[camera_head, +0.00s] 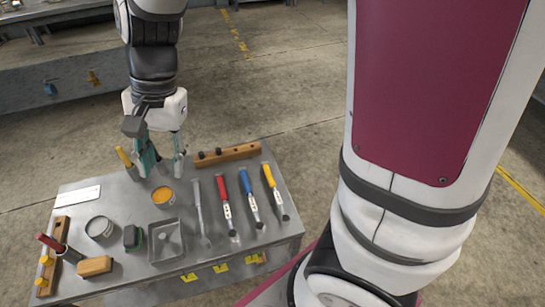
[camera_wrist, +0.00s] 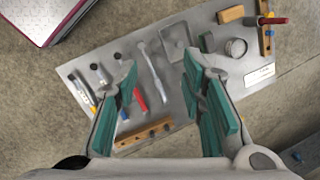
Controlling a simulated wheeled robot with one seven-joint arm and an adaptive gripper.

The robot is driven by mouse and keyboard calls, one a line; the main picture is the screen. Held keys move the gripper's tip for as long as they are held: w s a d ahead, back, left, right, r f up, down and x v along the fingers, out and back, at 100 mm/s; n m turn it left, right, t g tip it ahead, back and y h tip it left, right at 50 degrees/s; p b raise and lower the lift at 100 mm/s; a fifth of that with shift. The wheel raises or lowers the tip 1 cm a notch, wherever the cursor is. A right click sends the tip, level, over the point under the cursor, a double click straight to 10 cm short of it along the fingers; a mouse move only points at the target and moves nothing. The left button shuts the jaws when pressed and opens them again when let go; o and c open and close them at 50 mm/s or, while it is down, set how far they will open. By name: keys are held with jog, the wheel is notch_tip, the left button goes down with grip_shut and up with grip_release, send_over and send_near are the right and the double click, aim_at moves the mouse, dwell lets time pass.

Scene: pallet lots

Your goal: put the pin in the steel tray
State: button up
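The steel tray (camera_head: 177,229) is a small, square, shallow tray near the table's front edge; in the wrist view it (camera_wrist: 175,40) lies beyond my fingertips, and it looks empty. My gripper (camera_head: 162,168) is open above the back of the table, and no object shows between its teal fingers (camera_wrist: 160,65). I cannot tell for sure which thing is the pin. Small dark-headed pegs (camera_head: 218,151) stand in a wooden rail (camera_head: 240,152) to the right of my gripper. Yellow-headed pegs (camera_head: 44,260) stand in another wooden rail (camera_head: 60,230) at the left.
A yellow-handled tool (camera_head: 123,157) stands close left of my gripper.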

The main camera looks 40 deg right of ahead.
jog(key=s+d+r+n+h, duration=0.1)
jog(key=s+d+r+n, duration=0.3)
jog(key=s, duration=0.6)
jog(key=s+d+r+n+t+h, duration=0.1)
jog(key=s+d+r+n, duration=0.3)
jog(key=s+d, duration=0.4)
jog(key=s+h, duration=0.1)
jog(key=s, duration=0.2)
jog(key=shift+d+t, duration=0.3)
jog(key=shift+d, duration=0.05)
notch_tip(320, 180, up, 17)
jog(key=t+p, duration=0.3)
jog(key=p, duration=1.2)
jog(key=shift+f, duration=0.15)
jog(key=shift+w, duration=0.1)
jog(key=shift+c, duration=0.4)
